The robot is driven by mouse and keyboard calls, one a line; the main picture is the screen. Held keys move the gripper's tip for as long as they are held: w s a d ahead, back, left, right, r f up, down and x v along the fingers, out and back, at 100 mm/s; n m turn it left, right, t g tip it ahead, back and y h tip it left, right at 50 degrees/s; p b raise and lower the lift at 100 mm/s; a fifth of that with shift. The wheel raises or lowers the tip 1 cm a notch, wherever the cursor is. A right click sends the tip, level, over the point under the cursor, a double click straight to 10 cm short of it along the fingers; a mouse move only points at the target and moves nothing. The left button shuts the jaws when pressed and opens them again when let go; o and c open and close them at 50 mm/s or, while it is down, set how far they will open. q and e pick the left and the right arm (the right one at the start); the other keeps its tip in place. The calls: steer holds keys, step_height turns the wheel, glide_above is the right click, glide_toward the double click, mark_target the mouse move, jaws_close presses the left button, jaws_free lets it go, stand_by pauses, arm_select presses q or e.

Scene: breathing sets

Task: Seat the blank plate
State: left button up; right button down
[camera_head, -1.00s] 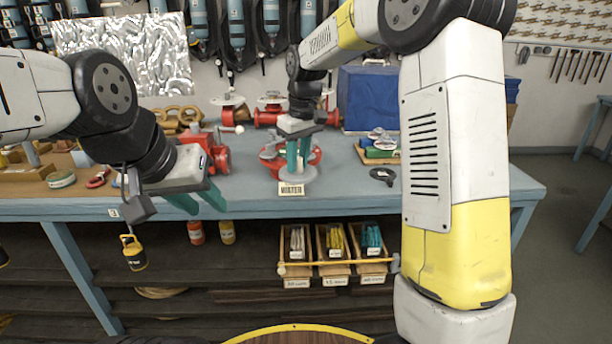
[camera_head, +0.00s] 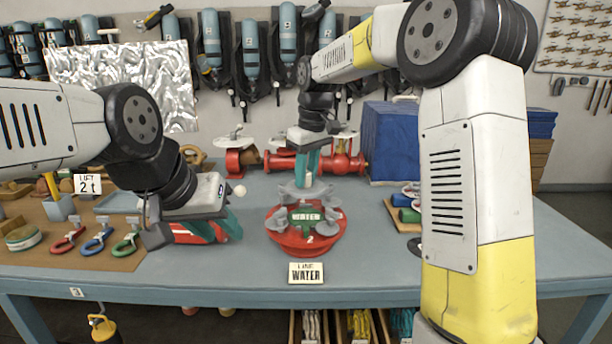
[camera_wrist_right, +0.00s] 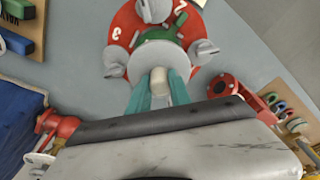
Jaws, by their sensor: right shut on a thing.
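My right gripper (camera_head: 307,172) is shut on a pale upright grip, taken to be the blank plate's (camera_head: 308,181). In the right wrist view, the teal fingers (camera_wrist_right: 160,92) close on either side of this pale grip (camera_wrist_right: 159,84). Below is a round red flange (camera_head: 290,237) with white numbers and grey clamp pieces around its rim. A green piece marked WATER (camera_head: 306,216) lies over its middle. The grey parts overlap, so I cannot tell whether the plate touches the flange.
A WATER sign (camera_head: 306,273) stands at the bench's front edge. Red pipework (camera_head: 345,163) and a blue box (camera_head: 390,140) stand behind. Red, blue and green rings (camera_head: 97,240) lie on a board at left. Bare bench (camera_head: 250,270) shows around the flange.

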mark_target(307, 186)
stand_by(0.3)
steer(key=shift+f, duration=2.9)
steer(key=shift+f, duration=1.15)
steer(key=c, duration=1.1)
jaws_free()
steer(key=shift+s, duration=0.1)
steer(key=r, duration=0.7)
steer(key=shift+s+d+r, duration=0.35)
steer(key=shift+d, duration=0.05)
